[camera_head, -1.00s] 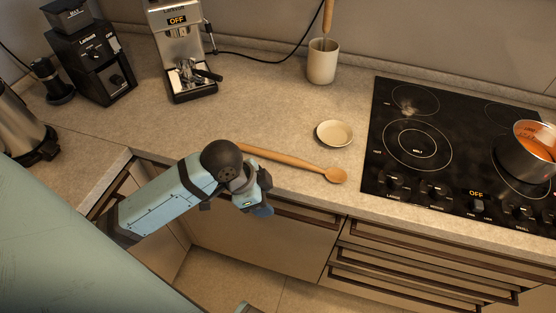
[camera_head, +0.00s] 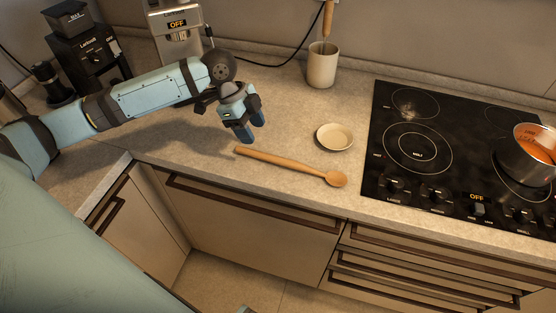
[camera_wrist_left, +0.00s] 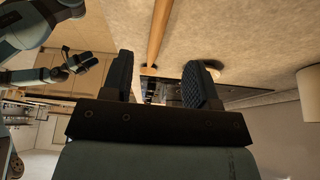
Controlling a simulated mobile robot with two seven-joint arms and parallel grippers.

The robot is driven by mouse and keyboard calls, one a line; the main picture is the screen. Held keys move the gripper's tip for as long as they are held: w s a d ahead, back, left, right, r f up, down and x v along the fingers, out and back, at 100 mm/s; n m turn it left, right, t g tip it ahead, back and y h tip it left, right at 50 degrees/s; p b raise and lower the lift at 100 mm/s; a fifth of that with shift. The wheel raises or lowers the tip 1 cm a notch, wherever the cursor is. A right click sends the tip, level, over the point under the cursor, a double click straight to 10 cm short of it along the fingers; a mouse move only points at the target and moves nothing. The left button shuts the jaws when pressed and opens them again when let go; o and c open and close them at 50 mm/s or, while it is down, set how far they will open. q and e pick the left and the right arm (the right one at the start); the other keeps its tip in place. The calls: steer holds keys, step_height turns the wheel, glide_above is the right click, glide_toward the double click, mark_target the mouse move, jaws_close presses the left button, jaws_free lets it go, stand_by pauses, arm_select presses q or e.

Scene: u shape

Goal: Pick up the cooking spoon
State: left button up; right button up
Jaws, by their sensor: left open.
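The wooden cooking spoon (camera_head: 290,167) lies flat on the countertop near its front edge, handle to the left and bowl to the right. My left gripper (camera_head: 251,130) is open and empty, above the counter just behind the handle end. In the left wrist view the spoon's handle (camera_wrist_left: 158,30) runs from the top edge down toward the gap between my open left fingers (camera_wrist_left: 160,82), apart from them. My right gripper (camera_wrist_left: 80,63) shows small at the left of that view; whether it is open cannot be told.
A small round dish (camera_head: 335,136) sits just behind the spoon's bowl. The black cooktop (camera_head: 440,170) with a pot (camera_head: 524,160) is to the right. A utensil cup (camera_head: 322,66) stands at the back. A coffee machine (camera_head: 176,38) and grinder (camera_head: 88,55) stand at the back left.

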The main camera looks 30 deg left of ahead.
mark_target(265, 154)
arm_select(q)
steer(key=x, duration=0.8)
steer(key=shift+f, duration=0.15)
jaws_close()
